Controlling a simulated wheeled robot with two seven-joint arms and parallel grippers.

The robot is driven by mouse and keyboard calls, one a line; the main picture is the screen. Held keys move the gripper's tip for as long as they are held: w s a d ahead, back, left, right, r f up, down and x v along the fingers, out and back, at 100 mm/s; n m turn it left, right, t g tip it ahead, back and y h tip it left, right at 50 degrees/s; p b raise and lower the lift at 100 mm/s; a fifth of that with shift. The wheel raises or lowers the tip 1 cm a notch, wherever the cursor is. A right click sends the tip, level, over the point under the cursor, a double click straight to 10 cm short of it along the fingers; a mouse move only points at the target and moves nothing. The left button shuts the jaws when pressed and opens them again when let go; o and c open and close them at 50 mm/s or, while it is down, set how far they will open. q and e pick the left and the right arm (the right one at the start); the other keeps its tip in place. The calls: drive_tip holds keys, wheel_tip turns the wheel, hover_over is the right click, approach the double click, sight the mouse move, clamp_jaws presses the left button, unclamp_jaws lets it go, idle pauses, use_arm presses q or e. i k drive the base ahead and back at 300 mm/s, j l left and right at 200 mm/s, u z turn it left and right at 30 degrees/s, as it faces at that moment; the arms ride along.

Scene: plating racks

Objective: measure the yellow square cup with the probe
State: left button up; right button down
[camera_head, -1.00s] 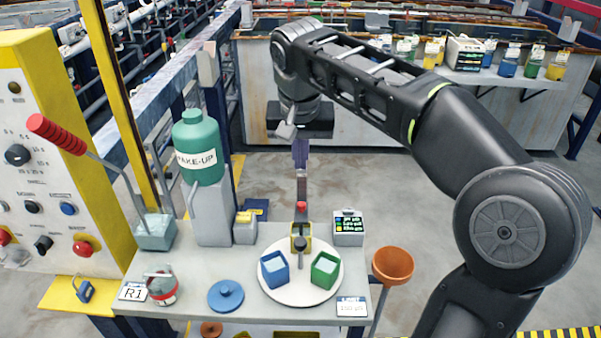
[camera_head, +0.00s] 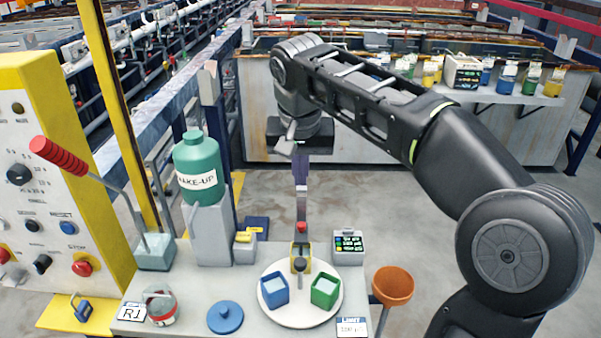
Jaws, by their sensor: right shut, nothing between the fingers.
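The yellow square cup (camera_head: 307,249) stands at the back of a white round plate (camera_head: 290,319) on the grey table, partly hidden. A slim upright piece with a red band (camera_head: 301,227) shows directly over the cup; I cannot tell whether it is the probe or whether it touches the cup. My right gripper (camera_head: 301,182) points down, shut and empty, in line above that piece. A dark round knob (camera_head: 299,264) shows in front of the cup. A blue square cup (camera_head: 274,291) and a green one (camera_head: 324,291) stand nearer me on the plate. My left gripper is out of view.
A small meter (camera_head: 348,247) stands right of the plate, and an orange funnel (camera_head: 393,285) beyond the table's right side. A green make-up bottle (camera_head: 198,168), a blue lid (camera_head: 225,317) and a red-and-grey pot (camera_head: 160,304) are to the left. A yellow control panel (camera_head: 50,180) borders the left.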

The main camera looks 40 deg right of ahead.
sight(300, 238)
drive_tip(key=k, duration=1)
